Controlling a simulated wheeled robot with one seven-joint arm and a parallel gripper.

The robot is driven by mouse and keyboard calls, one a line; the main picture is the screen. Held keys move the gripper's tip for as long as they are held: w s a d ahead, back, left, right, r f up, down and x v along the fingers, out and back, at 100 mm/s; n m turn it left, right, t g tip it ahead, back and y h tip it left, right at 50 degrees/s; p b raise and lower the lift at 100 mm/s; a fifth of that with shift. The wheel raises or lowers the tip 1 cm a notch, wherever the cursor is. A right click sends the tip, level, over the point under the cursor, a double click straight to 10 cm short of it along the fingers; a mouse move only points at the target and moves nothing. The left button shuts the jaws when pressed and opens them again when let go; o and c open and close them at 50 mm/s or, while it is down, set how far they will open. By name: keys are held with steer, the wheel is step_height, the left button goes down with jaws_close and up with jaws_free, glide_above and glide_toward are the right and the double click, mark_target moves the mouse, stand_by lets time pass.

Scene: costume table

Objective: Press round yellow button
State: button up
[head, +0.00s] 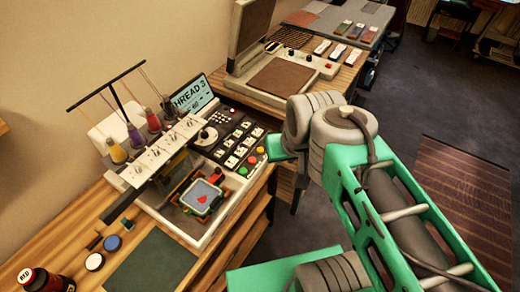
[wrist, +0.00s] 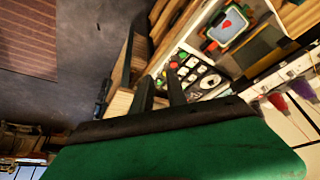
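In the head view my arm's green and grey links stand right of the panel, and the fingers are not visible.
The machine has a hoop (head: 201,197) with a red heart, a screen (head: 192,94) and several thread cones. A flat-bed press (head: 285,75) stands behind. A dark green mat (head: 150,262) lies in front on the wooden table. Open floor lies to the right.

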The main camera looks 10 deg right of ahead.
jaws_close()
stand_by(1.1)
